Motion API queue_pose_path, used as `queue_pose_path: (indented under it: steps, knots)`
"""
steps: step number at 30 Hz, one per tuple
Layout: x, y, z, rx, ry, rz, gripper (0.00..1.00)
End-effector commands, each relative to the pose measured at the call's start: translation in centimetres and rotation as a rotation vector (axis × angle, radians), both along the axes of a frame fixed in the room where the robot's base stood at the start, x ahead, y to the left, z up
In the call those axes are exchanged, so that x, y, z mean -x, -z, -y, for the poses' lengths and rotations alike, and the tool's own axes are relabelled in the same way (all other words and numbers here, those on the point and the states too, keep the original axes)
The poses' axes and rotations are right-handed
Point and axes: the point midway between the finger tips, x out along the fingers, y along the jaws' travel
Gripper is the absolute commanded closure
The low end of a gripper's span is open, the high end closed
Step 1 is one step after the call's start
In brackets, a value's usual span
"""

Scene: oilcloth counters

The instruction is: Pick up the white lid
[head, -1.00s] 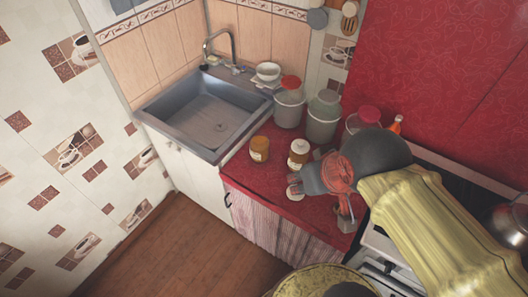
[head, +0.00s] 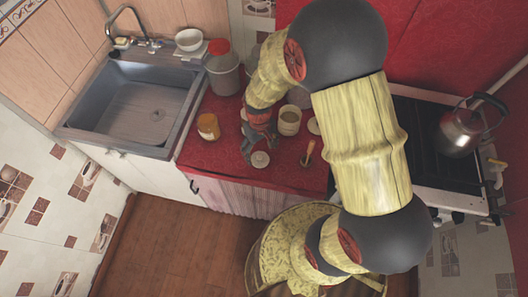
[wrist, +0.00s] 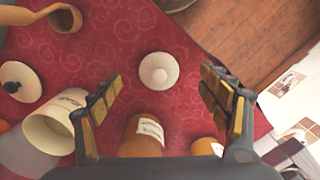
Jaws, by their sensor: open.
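The white lid (head: 260,159) is small and round and lies flat on the red counter near its front edge. My gripper (wrist: 161,75) is open and empty, with one finger on each side. In the head view my gripper (head: 249,146) is just behind and left of the lid, pointing down, partly hidden by my arm. Its exact height above the counter is unclear.
An amber jar (head: 208,127) stands to the left near the sink (head: 145,112). A cream jar (head: 289,121) stands close behind the lid. A wooden scoop (head: 308,152) and a second, cream lid (wrist: 21,82) lie beside it. The stove (head: 425,150) is at right.

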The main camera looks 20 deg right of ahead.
Motion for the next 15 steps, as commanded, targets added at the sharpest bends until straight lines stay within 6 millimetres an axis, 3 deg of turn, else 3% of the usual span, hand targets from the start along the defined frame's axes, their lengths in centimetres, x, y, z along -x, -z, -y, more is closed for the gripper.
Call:
queue_pose_path:
  steps: [1,4,15]
  knots:
    - [-1.1,-0.4,0.0,0.000,-0.009,0.029,0.22]
    - [-1.7,-0.1,0.0,-0.001,-0.023,0.052,0.22]
    - [-1.7,3.0,0.0,0.000,-0.028,0.054,0.22]
